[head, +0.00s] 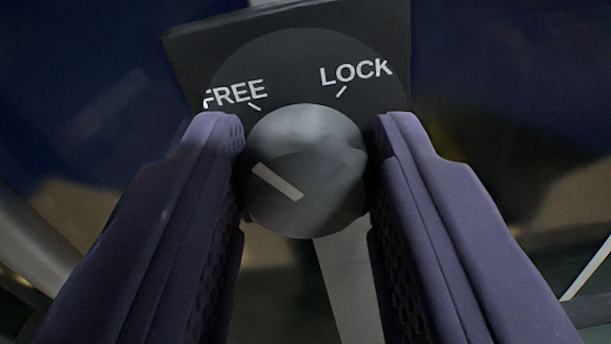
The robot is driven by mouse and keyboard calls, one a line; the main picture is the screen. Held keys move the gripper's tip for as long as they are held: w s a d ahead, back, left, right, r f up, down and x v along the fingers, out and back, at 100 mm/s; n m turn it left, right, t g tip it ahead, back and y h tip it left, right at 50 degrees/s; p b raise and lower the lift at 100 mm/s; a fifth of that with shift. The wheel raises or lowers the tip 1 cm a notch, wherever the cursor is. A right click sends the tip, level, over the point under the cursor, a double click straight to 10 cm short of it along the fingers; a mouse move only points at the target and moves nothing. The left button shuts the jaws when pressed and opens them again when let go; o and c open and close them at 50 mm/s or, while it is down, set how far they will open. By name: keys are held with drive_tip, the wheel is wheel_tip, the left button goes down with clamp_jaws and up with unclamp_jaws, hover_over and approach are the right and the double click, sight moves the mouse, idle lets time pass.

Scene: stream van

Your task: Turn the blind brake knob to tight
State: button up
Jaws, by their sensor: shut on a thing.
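The blind brake knob (305,165) is a round grey knob with a pale pointer line on its face. It sits in front of a dark plate (300,55) with the white words FREE at the upper left and LOCK at the upper right, each with a short tick; the word "tight" does not show. The pointer line lies left of the knob's middle and slants up to the left, on the FREE side. My gripper (306,150) has one purple finger on each side of the knob and is shut on it. The fingers hide the knob's left and right edges.
A grey strip (345,285) runs down below the knob. Behind are a dark blue area and blurred brownish patches. A pale bar (35,245) crosses the lower left, and a thin pale line shows at the lower right.

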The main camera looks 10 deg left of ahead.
drive_tip(key=m+b, duration=0.4)
drive_tip(key=b, duration=0.1)
drive_tip(key=shift+d+f, duration=0.1)
drive_tip(key=shift+f, duration=0.15)
drive_tip(key=m+b, duration=0.3)
drive_tip(key=m, duration=0.1)
drive_tip(key=m+b, duration=0.2)
drive_tip(key=m, duration=0.1)
drive_tip(key=shift+m, duration=0.4)
drive_tip(key=shift+m+b, duration=0.9)
drive_tip(key=shift+m, duration=1)
drive_tip(key=o, duration=1)
drive_tip(key=shift+d, duration=0.1)
drive_tip(key=shift+o, duration=0.2)
drive_tip(key=shift+r, duration=0.1)
